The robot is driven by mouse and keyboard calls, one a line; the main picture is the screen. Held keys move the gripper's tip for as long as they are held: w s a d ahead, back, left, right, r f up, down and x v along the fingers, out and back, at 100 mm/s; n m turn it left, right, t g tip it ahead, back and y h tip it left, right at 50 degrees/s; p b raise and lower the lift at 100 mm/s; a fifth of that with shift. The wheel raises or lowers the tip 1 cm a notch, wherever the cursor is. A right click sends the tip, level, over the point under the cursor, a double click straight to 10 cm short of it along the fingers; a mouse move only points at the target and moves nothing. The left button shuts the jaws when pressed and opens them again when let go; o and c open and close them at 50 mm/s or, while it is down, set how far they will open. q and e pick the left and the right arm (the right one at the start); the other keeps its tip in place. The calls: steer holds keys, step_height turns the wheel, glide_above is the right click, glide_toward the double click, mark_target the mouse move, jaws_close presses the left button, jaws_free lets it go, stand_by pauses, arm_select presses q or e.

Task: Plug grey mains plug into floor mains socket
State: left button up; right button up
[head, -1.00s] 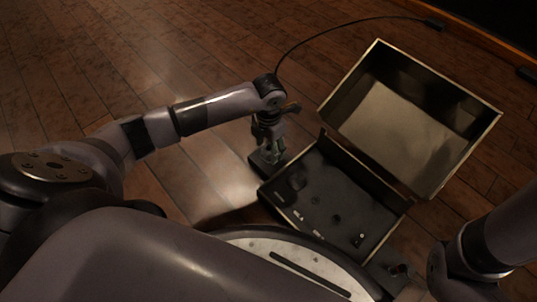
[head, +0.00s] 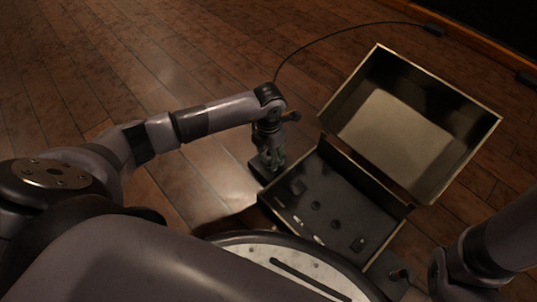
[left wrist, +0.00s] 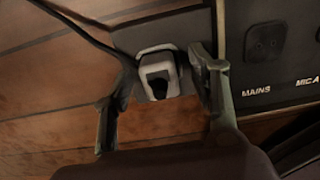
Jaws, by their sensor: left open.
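My left gripper (head: 271,164) points down over a low dark block beside the open case. In the left wrist view its two fingers (left wrist: 163,62) stand open on either side of a pale grey plug-like piece (left wrist: 157,73) with a dark centre. This piece, which looks like the grey mains plug, sits at the dark block, which looks like the floor mains socket (head: 259,171). I cannot tell how deep it is in. A gap shows between it and the right finger.
An open case (head: 345,205) stands right beside the block, its lid (head: 395,130) raised. Its panel carries MAINS and MIC A labels in the left wrist view. A black cable (head: 335,36) runs from near my gripper to a dark box (head: 434,30). Wood floor (head: 140,70) is clear at left.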

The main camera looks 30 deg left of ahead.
mark_target(269, 154)
stand_by(0.8)
arm_select(q)
steer(key=shift+c, duration=0.3)
jaws_close()
stand_by(0.4)
steer(key=shift+r+p, duration=3)
steer(key=shift+r, duration=0.05)
